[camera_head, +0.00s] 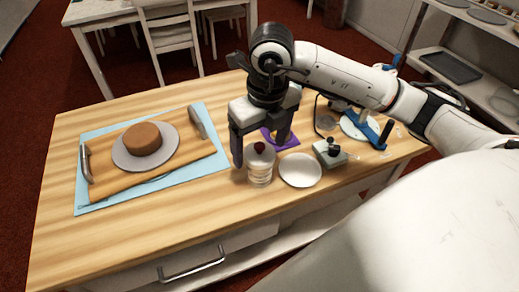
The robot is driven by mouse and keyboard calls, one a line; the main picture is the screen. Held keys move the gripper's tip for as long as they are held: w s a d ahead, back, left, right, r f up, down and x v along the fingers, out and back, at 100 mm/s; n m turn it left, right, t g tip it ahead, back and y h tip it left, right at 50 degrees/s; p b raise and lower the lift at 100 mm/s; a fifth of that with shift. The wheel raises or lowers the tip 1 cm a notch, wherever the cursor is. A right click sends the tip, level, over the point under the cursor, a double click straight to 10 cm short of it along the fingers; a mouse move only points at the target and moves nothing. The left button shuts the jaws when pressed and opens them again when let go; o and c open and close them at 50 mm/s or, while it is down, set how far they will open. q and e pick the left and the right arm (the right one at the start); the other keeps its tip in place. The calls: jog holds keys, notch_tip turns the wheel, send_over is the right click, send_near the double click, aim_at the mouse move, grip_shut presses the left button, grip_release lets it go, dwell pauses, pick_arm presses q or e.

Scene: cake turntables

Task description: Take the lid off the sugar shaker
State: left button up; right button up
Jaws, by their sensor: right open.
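The sugar shaker (260,174) stands upright on the wooden table, near the front edge at the middle. It is a pale, clear-looking jar. Its lid (262,156) has a dark red knob and sits on top of the jar. My right gripper (260,150) points down with its fingers apart. One finger is to the left of the lid and the other is behind it to the right. I cannot tell whether either finger touches the lid. My left gripper is not in view.
A white plate (300,170) is right beside the shaker. A small grey-green box (329,153) and a blue clamp-like thing (375,134) are farther right.

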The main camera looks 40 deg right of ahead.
jog(key=shift+f, duration=0.2)
jog(key=c, duration=1.1)
jog(key=shift+r, duration=0.1)
